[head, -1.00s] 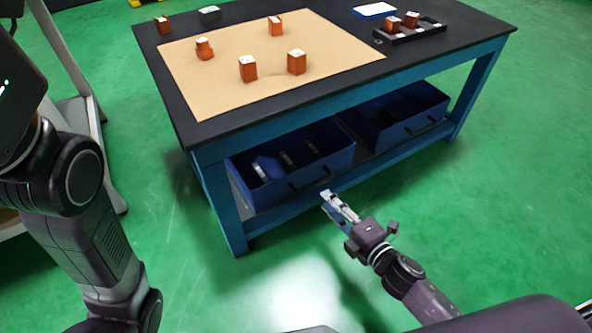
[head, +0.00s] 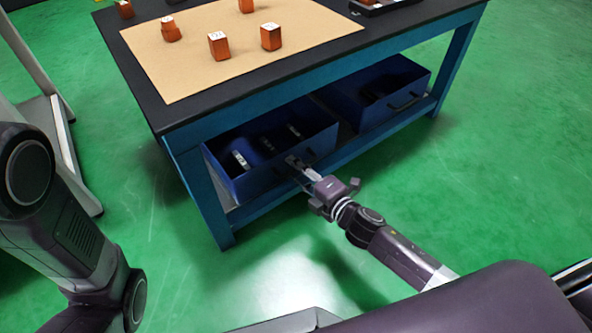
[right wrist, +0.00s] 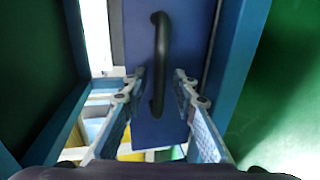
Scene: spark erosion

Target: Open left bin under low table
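The left bin (head: 262,183) is a blue open-topped box on the lower shelf under the low table (head: 255,106), with dark items inside. Its front also shows in the right wrist view (right wrist: 190,30), with a black bar handle (right wrist: 161,50). My right gripper (head: 293,163) is at the bin's front, over the handle area. In the right wrist view the gripper (right wrist: 157,84) is open, one finger on each side of the handle, with gaps visible. My left arm shows at the left of the head view, but its gripper is out of frame.
A second blue bin (head: 400,108) stands to the right on the same shelf. Orange blocks (head: 219,46) stand on the tan mat (head: 180,84) on the tabletop. A blue table leg (head: 204,200) is just left of the left bin. The green floor in front is clear.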

